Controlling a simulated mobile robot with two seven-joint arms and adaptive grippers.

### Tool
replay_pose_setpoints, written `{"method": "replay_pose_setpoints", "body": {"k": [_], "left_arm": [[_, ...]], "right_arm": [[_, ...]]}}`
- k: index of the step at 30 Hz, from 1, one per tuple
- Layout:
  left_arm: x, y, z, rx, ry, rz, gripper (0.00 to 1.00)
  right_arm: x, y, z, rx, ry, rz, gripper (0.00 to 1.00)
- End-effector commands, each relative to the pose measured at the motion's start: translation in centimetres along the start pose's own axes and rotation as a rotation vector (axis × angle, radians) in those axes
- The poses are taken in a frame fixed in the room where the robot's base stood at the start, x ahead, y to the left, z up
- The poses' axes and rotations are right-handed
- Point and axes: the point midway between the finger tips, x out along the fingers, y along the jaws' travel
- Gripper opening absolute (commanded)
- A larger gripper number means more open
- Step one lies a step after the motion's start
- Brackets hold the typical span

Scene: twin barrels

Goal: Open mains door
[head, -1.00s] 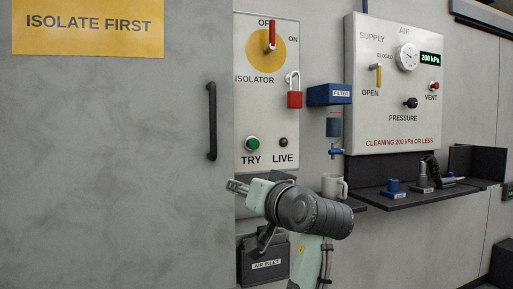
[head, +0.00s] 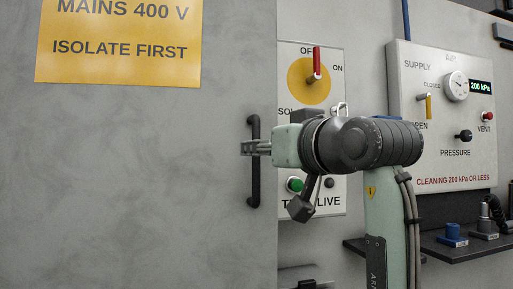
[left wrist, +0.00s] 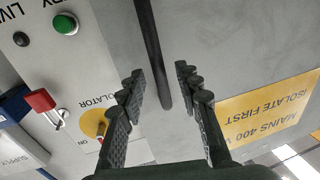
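The mains door is the large grey panel (head: 140,190) filling the left of the head view. Its black vertical bar handle (head: 254,190) is near the door's right edge. My left gripper (head: 246,148) is at the handle's mid-height, its arm covering part of the panel behind. In the left wrist view the handle (left wrist: 152,45) runs between the two spread fingers of the left gripper (left wrist: 160,85), with gaps on both sides. The isolator's red lever (head: 316,64) points up at OFF. My right gripper is not in view.
A yellow sign (head: 120,45) is on the door. The isolator panel (head: 335,190) stands just right of the door edge. A red padlock (left wrist: 40,100) shows beside it in the left wrist view. The air panel (head: 440,130) and a shelf (head: 470,246) are further right.

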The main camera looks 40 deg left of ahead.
Motion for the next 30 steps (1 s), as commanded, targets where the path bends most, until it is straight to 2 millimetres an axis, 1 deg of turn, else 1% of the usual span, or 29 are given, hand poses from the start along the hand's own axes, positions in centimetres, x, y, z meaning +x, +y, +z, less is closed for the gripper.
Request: {"method": "replay_pose_setpoints", "body": {"k": [1,3,6,10,16,24,30], "left_arm": [[0.8,0.0,0.0,0.001,-0.001,0.0,0.34],[1.6,0.0,-0.1,0.001,-0.001,-0.001,0.34],[2.5,0.1,0.0,0.001,0.0,0.001,0.34],[2.9,0.0,0.0,0.001,0.0,0.001,0.34],[2.9,0.1,0.1,0.001,0.0,0.001,0.34],[2.9,0.1,0.1,0.001,0.0,0.001,0.0],[2.9,0.1,0.1,0.001,0.0,0.001,0.0]], "right_arm": [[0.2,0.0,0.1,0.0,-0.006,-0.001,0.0],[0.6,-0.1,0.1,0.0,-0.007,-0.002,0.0],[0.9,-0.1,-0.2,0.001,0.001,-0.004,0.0],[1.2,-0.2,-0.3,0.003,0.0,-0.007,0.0],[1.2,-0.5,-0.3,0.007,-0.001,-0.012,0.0],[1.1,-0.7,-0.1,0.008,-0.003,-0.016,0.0],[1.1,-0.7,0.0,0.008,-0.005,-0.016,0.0]]}}
